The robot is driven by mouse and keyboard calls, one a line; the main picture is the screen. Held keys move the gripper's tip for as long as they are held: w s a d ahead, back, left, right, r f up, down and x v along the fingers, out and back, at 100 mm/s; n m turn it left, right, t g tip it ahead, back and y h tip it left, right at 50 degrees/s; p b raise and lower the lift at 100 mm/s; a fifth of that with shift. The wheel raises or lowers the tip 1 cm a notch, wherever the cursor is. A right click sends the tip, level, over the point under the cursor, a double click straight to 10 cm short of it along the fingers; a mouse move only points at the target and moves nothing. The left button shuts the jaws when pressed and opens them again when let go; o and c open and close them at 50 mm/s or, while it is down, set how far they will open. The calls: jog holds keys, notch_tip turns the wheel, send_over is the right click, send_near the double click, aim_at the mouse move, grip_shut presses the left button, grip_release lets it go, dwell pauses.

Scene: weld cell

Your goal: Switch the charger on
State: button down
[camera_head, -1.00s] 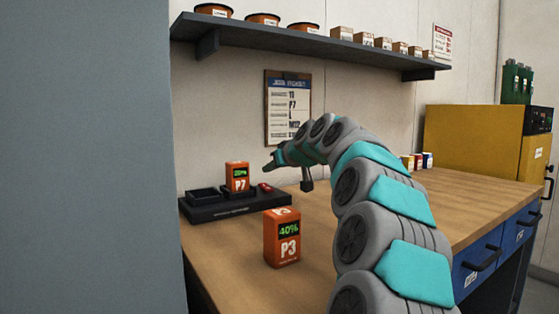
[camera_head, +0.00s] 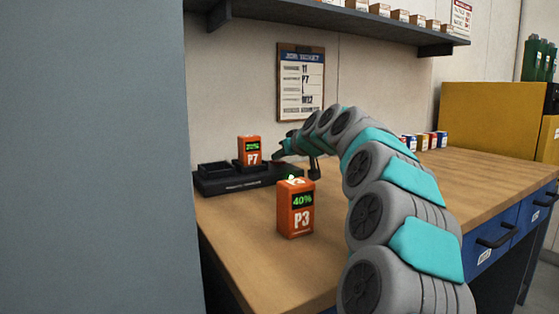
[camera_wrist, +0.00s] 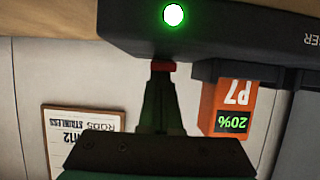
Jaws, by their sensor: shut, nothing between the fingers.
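The charger (camera_head: 240,182) is a black dock at the back left of the bench. Orange battery P7 (camera_head: 249,158) stands upright in one bay; its display reads 20% in the wrist view (camera_wrist: 233,122). The other bay looks empty. A green light (camera_wrist: 173,15) glows on the charger in the wrist view. My gripper (camera_head: 279,151) is shut and empty at the charger's right end. In the wrist view its fingertips (camera_wrist: 161,76) are at the red switch (camera_wrist: 163,66) and appear to touch it. Whether the switch is pressed in cannot be told.
Orange battery P3 (camera_head: 296,212), reading 40%, stands on the wooden bench (camera_head: 258,262) in front of the charger. A job ticket clipboard (camera_head: 301,82) hangs behind. A shelf (camera_head: 330,22) runs above. Small boxes (camera_head: 425,141) and a yellow cabinet (camera_head: 490,115) are at right.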

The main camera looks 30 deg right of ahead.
jog(key=shift+p, duration=0.4)
jog(key=shift+f, duration=0.1)
jog(key=shift+s+a+f+b, duration=0.1)
jog(key=shift+s+f+b, duration=0.2)
jog(key=shift+s+b, duration=0.45)
jog(key=r, duration=0.1)
jog(key=s+r+p, duration=0.1)
jog(key=r, duration=0.3)
jog(key=shift+s, duration=0.4)
jog(key=b+v, duration=0.1)
jog(key=v, duration=0.8)
jog(key=shift+s, duration=0.35)
